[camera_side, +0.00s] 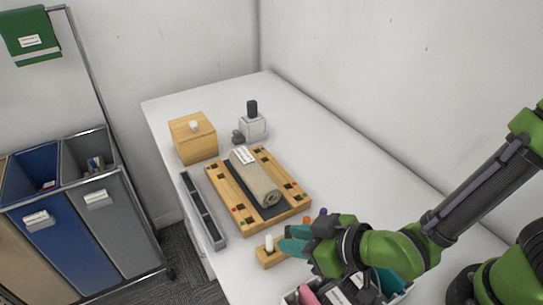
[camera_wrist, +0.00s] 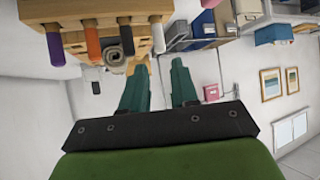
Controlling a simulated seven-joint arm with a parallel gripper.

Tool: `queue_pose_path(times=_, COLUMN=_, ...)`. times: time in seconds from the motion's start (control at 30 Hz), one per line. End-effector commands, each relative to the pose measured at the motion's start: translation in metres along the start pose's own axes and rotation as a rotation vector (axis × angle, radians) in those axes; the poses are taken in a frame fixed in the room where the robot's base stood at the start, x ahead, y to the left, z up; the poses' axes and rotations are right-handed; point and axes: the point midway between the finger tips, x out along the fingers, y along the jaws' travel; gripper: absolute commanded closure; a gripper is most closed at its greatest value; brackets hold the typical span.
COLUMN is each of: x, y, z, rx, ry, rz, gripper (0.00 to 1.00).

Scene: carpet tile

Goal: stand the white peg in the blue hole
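The white peg (camera_side: 268,243) stands upright at the near left end of a wooden peg rack (camera_side: 267,260); in the wrist view the white peg (camera_wrist: 157,36) shows just beyond the fingertips. My gripper (camera_side: 288,239) is beside it, to its right, with teal fingers apart. The wrist view shows an empty gap between the fingers (camera_wrist: 165,66). The wooden board (camera_side: 227,192) with dark square holes and small coloured marks lies further back. I cannot make out which hole is blue. My gripper hides the middle of the rack.
Orange (camera_side: 307,221) and purple (camera_side: 323,212) pegs stand behind my gripper; a black peg (camera_wrist: 124,38) shows in the wrist view. A rolled towel (camera_side: 257,180) lies across the board's middle. A grey tray (camera_side: 205,213) is left, a wooden box (camera_side: 196,148) behind. The table's right is clear.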

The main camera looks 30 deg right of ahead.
Motion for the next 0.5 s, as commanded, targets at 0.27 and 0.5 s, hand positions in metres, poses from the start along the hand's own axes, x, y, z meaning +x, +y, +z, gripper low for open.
queue_pose_path(times=0.27, x=0.021, y=-0.002, z=0.004, rx=-0.022, ry=0.007, rz=0.01, gripper=0.71)
queue_pose_path(times=0.5, x=0.058, y=-0.001, z=0.003, rx=-0.021, ry=0.007, rz=0.011, gripper=0.71)
